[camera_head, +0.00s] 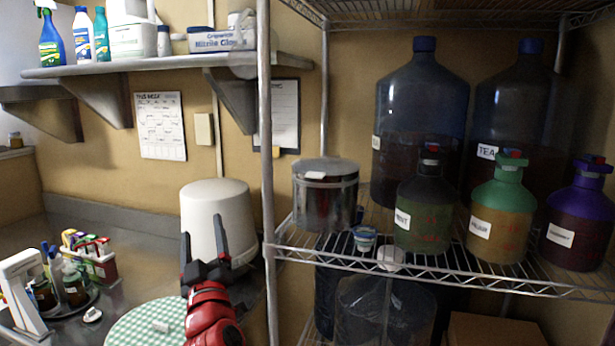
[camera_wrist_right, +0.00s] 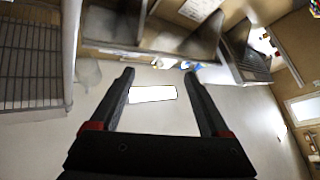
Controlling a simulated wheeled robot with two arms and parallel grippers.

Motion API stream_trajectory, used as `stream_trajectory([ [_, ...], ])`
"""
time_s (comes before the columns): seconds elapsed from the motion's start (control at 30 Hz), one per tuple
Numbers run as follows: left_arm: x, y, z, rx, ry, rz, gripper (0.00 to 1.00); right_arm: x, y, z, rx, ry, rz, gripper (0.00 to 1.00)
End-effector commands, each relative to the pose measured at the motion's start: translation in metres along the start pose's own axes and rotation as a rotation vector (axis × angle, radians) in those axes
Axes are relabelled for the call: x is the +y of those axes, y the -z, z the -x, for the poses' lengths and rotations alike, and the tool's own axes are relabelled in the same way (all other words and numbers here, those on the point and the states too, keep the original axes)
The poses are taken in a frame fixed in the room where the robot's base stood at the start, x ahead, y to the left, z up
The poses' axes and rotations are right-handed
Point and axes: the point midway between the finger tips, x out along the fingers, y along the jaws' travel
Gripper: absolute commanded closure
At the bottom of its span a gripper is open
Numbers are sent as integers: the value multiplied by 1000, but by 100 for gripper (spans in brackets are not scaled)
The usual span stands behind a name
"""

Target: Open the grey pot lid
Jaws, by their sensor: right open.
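The grey metal pot (camera_head: 325,208) stands upright on the wire shelf. Its grey lid (camera_head: 342,168) sits on top, with a pale label or tab on it. My right gripper (camera_head: 203,227) is open and empty, with its fingers pointing up, to the left of the pot and apart from it. It shows in front of a white bucket. In the right wrist view my open fingers (camera_wrist_right: 159,74) have nothing between them, and the pot cannot be made out there. My left gripper is not in view.
A metal post (camera_head: 266,150) rises between my right gripper and the pot. Several bottles, such as the green one (camera_head: 424,225), stand right of the pot on the wire shelf (camera_head: 440,275). The white bucket (camera_head: 205,205) stands on the counter beside a green checked cloth (camera_head: 135,325).

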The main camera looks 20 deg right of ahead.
Motion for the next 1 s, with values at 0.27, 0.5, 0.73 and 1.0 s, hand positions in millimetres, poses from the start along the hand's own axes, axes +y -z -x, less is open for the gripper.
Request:
stream_trajectory([
  [0.27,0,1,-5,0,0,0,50,136,42,26,-388,-376,-241,20],
  [0.5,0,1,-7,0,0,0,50,168,33,60,-565,-484,-391,20],
  [0.73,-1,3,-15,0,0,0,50,182,16,41,-576,-494,-399,20],
  [1.0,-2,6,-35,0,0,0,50,203,-22,-8,-578,-493,-398,20],
])
